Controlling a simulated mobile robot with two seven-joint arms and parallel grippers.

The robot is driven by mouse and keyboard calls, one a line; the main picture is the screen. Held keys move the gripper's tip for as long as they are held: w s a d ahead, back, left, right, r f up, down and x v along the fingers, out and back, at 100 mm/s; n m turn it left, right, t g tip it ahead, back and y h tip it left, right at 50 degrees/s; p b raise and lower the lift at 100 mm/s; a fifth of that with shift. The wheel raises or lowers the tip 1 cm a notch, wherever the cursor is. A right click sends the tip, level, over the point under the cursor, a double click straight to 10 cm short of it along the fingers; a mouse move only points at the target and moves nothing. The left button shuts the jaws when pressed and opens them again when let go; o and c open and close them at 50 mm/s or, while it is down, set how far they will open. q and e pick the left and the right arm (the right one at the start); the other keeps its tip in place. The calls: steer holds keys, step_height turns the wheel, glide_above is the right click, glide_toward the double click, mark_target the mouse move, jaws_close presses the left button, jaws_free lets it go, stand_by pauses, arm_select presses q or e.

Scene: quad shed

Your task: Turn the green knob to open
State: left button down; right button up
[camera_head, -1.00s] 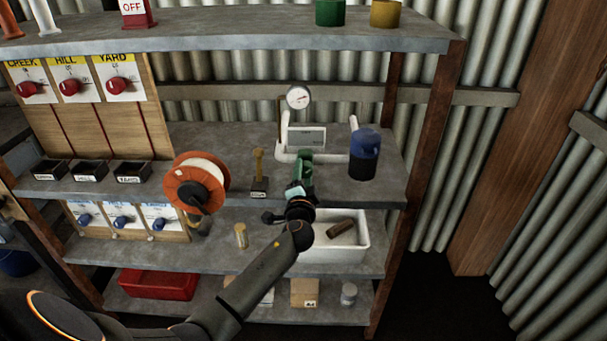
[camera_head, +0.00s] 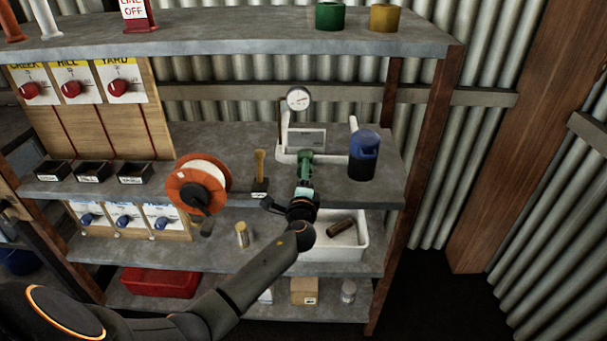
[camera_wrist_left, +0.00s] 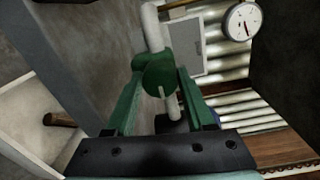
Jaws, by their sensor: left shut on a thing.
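The green knob (camera_wrist_left: 158,76) sits on a white pipe fitting on the middle shelf. In the head view the knob (camera_head: 305,157) is small and partly covered by my left gripper (camera_head: 304,172). In the left wrist view the gripper's two green fingers (camera_wrist_left: 160,82) reach up on either side of the knob and are shut on it. A light line shows on the knob's lower face. The white pipe (camera_head: 285,135) rises behind it to a round gauge (camera_head: 298,99). My right gripper is not in view.
A blue and black jug (camera_head: 363,157) stands just right of the pipework. A small yellow-handled piece (camera_head: 260,168) and an orange reel (camera_head: 182,192) stand to the left. A white tray (camera_head: 355,255) holding a brown cylinder is on the shelf below.

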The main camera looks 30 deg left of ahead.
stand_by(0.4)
arm_select(q)
steer(key=shift+c, duration=1.3)
jaws_free()
